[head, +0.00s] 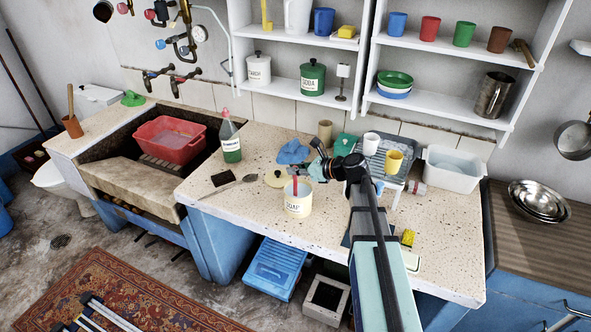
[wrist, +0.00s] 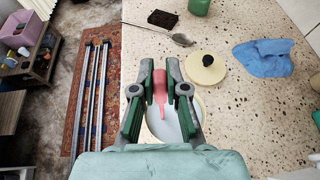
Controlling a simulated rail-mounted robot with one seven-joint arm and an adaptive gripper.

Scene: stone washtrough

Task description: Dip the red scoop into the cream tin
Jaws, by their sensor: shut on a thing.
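The cream tin (head: 298,204), labelled SOAP, stands open on the speckled counter. Its pale inside also shows in the wrist view (wrist: 184,130), below my fingers. My gripper (head: 297,172) is above the tin, shut on the red scoop (head: 295,186). In the wrist view the red scoop (wrist: 160,88) sits between the two fingertips and overlaps the tin's mouth. Its lower end points down at the tin; how deep it reaches I cannot tell. The tin's cream lid with a black knob (head: 277,179) lies flat on the counter behind the tin, apart from it.
A metal spoon (head: 249,178), a dark sponge (head: 224,179), a blue cloth (head: 292,151) and a green bottle (head: 230,141) lie or stand nearby. A rack with cups (head: 372,157) and a white basin (head: 452,170) are to the right.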

